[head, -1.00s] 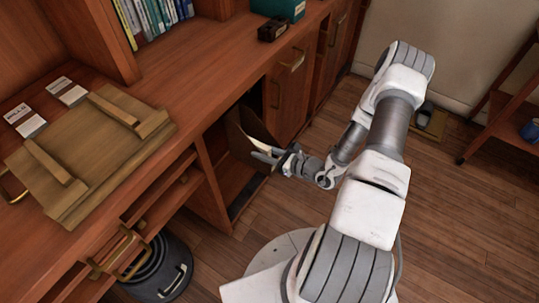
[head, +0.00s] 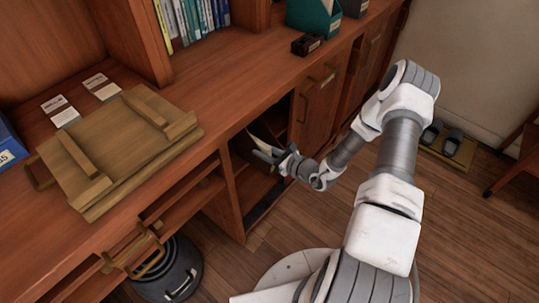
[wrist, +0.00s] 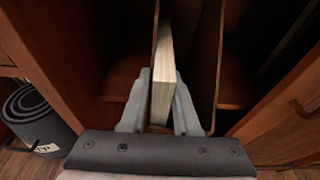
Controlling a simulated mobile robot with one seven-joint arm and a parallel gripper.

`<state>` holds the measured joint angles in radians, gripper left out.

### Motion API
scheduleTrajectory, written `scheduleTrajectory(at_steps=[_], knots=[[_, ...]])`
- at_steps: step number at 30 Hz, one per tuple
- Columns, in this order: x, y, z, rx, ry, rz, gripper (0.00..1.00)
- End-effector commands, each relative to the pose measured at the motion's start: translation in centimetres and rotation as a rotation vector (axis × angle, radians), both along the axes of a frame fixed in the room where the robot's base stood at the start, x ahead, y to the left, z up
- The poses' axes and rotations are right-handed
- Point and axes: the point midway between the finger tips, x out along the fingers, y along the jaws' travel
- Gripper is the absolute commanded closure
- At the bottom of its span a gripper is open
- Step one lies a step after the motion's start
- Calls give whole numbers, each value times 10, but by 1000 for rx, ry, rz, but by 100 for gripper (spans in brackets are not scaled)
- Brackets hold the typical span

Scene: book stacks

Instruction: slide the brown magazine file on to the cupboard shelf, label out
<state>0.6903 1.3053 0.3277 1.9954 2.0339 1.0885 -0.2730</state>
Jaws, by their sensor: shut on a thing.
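The brown magazine file (head: 246,150) is partly inside the open cupboard (head: 235,205) under the worktop, with pale papers (head: 262,133) in it. In the wrist view its brown side (wrist: 207,60) rises beside a cream block of pages (wrist: 163,75). My gripper (head: 278,155) is at the cupboard mouth, shut on the file's near end. In the wrist view the fingers of my gripper (wrist: 163,100) stand on both sides of the pages. The cupboard shelf (wrist: 232,90) shows to the right of the file. I see no label; the file's far end is in shadow.
The cupboard door (head: 318,105) stands just right of the opening. A wooden tray (head: 120,150) and two cards lie on the worktop. Shoes (head: 440,140) lie on a mat by the wall.

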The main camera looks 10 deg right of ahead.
Motion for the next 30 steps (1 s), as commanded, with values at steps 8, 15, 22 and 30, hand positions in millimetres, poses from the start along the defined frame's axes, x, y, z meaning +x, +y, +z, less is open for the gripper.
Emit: scheduleTrajectory(at_steps=[8,15,22,30], knots=[[22,16,2,2,-8,3,100],[39,29,2,3,-9,3,100],[55,41,3,3,-10,3,100],[75,55,3,3,-10,3,100]])
